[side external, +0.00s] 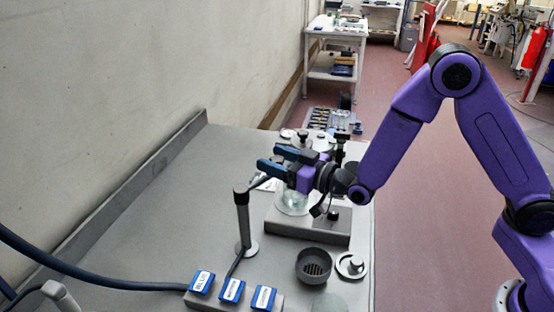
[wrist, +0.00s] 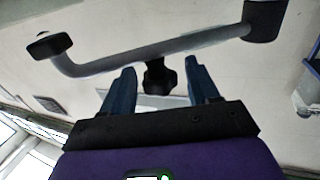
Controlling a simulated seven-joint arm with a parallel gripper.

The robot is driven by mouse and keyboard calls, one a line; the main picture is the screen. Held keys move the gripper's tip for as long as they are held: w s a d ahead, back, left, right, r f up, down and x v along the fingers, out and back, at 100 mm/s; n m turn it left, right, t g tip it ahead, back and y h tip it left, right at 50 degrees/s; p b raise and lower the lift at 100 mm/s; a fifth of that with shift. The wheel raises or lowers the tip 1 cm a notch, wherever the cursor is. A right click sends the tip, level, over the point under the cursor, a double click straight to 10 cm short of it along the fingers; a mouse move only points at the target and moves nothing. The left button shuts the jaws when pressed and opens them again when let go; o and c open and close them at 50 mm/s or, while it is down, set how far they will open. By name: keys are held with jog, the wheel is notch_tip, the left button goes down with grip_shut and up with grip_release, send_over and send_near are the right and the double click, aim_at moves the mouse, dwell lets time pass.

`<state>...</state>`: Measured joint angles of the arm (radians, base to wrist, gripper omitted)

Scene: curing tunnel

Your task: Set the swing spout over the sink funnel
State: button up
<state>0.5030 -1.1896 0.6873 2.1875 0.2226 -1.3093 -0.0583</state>
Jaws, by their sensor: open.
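The swing spout's upright post (side external: 242,222) stands on the bench in the side view, left of my gripper (side external: 272,160). Its tube (side external: 259,184) runs from the post top toward my gripper, which hides the far end. In the wrist view the tube (wrist: 150,48) crosses above my gripper (wrist: 160,75), from the post top (wrist: 262,20) to a bent end with a dark tip (wrist: 48,45). A dark knob (wrist: 157,78) on the tube shows between my open fingers, with a gap on each side. The sink funnel (side external: 313,266), a dark round cup with a slotted bottom, sits in front, apart from the spout.
A glass vessel (side external: 292,202) stands below my gripper by a grey block (side external: 310,229). A round metal lid (side external: 350,265) lies right of the funnel. Blue labelled blocks (side external: 232,290) and a dark hose (side external: 110,281) are at the front. The bench's left part (side external: 165,210) is clear.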

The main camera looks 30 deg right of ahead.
grip_shut()
jog(key=shift+s, duration=0.15)
jog(key=s+a+m+g+h, duration=0.1)
jog(key=s+m+h, duration=0.4)
jog(key=h, duration=0.5)
jog(key=s+a+m+g+h, duration=0.2)
jog(key=s+m+h, duration=0.4)
jog(key=m+h, duration=0.3)
jog(key=shift+a+m+h, duration=0.3)
jog(key=shift+a+h, duration=0.55)
jog(key=shift+h, duration=0.25)
jog(key=shift+s, duration=0.1)
